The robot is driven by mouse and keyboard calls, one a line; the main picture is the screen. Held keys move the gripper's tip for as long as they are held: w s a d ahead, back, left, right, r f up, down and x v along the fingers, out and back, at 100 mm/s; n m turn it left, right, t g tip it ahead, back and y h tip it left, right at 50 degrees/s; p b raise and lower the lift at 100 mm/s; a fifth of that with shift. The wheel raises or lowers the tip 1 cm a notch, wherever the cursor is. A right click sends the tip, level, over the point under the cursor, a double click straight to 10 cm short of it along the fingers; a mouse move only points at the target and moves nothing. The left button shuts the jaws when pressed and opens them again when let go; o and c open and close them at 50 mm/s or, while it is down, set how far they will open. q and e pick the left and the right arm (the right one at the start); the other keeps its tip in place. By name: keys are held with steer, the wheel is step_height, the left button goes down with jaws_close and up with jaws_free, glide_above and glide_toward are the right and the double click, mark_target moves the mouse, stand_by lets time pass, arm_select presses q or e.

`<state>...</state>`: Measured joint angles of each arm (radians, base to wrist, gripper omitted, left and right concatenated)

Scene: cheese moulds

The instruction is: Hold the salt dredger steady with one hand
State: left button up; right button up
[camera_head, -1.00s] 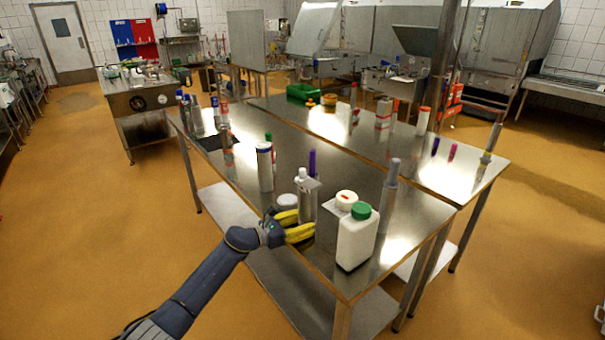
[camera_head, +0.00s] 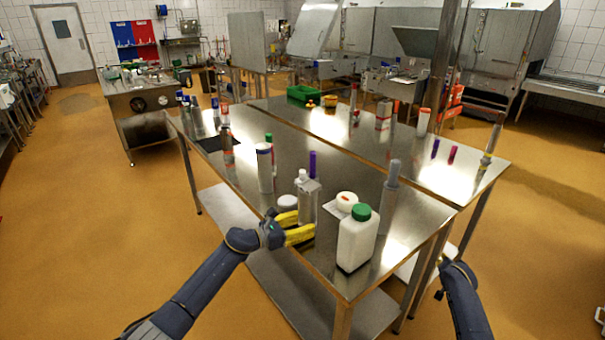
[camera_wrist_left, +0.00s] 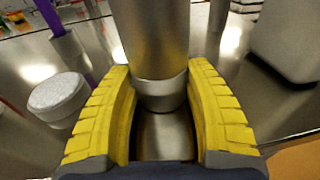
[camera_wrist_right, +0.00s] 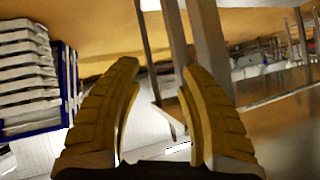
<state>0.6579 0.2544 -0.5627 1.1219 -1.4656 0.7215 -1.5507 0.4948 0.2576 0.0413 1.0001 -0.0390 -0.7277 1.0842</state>
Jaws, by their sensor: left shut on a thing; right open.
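The salt dredger, as I take it, is a metal cylinder (camera_head: 308,201) standing upright near the front edge of the steel table (camera_head: 325,262). My left gripper (camera_head: 301,225) is shut on it low on its side. In the left wrist view the cylinder (camera_wrist_left: 155,40) stands between the two yellow fingers (camera_wrist_left: 163,95), which hide parts of its lower sides. My right gripper (camera_wrist_right: 160,75) is open and empty in the right wrist view, with table legs beyond it.
A white jug with a green cap (camera_head: 356,240) and a white tub (camera_head: 346,201) stand just right of the dredger. A small round white-lidded pot (camera_head: 287,202) is on its left, with a tall white tube (camera_head: 265,168) behind. Stacked crates (camera_wrist_right: 30,75) show in the right wrist view.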

steer(key=w+d+r+m+t+h, duration=0.1)
steer(key=w+d+r+m, duration=0.15)
steer(key=r, duration=0.55)
steer(key=w+d+r+m+h, duration=0.1)
steer(key=w+d+r, duration=0.25)
steer(key=r, duration=0.55)
steer(key=w+a+r+n+t+y, duration=0.1)
steer(key=w+a+r+t+y, duration=0.4)
steer(key=a+r, duration=0.85)
steer(key=w+a+r+n+t+y, duration=0.1)
steer(key=w+a+r+t+y, duration=0.15)
steer(key=w+a+r, duration=0.85)
step_height(320, 180, up, 5)
steer(key=n+g+y, duration=0.3)
steer(key=n+g, duration=1.2)
steer(key=n, duration=0.6)
glide_above(303, 171)
steer(key=s+d, duration=0.3)
steer(key=shift+m, duration=0.25)
steer(key=x, duration=1.1)
steer(key=shift+w+d+f, duration=0.1)
steer(key=shift+f, duration=0.05)
